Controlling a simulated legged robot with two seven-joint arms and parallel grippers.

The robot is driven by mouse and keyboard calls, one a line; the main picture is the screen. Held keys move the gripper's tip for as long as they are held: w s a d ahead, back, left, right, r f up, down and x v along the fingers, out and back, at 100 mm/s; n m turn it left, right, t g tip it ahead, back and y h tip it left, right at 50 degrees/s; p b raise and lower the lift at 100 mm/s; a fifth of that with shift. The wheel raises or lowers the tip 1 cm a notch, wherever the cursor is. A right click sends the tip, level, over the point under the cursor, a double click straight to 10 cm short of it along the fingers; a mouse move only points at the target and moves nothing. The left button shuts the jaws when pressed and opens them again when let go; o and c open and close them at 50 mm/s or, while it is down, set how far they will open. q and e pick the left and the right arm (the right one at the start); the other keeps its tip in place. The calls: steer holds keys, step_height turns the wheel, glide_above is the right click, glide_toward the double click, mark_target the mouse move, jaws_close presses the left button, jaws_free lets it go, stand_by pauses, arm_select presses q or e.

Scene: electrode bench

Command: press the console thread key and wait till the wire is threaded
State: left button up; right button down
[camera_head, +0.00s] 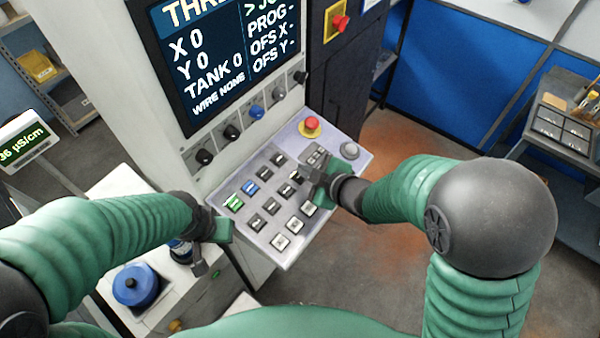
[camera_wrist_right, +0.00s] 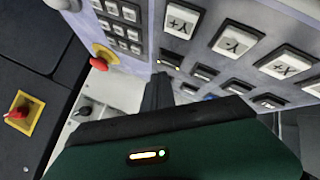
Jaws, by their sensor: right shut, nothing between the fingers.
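The console panel (camera_head: 278,250) slopes below the screen (camera_head: 215,60). Its keys include a green key (camera_head: 234,202), a blue key (camera_head: 250,187) and several dark and white ones. I cannot read which is the thread key. The screen shows a heading starting "THRE", cut off, and "WIRE NONE". My right gripper (camera_head: 304,171) is shut and empty, over the upper right part of the keys. In the right wrist view its fingers (camera_wrist_right: 158,92) point at the panel beside dark keys; contact cannot be told. My left gripper (camera_head: 199,268) hangs left of the panel; its jaw state is unclear.
A red stop button (camera_head: 311,124) and a grey knob (camera_head: 349,150) sit at the panel's upper right. A row of knobs (camera_head: 232,131) runs under the screen. A blue round-lidded thing (camera_head: 136,286) stands at lower left. The floor (camera_head: 390,280) right of the panel is clear.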

steer(key=r+p, duration=0.3)
steer(key=d+r+p, duration=0.1)
steer(key=r, duration=0.1)
steer(key=shift+s, duration=0.3)
steer(key=shift+f, duration=0.1)
stand_by(0.5)
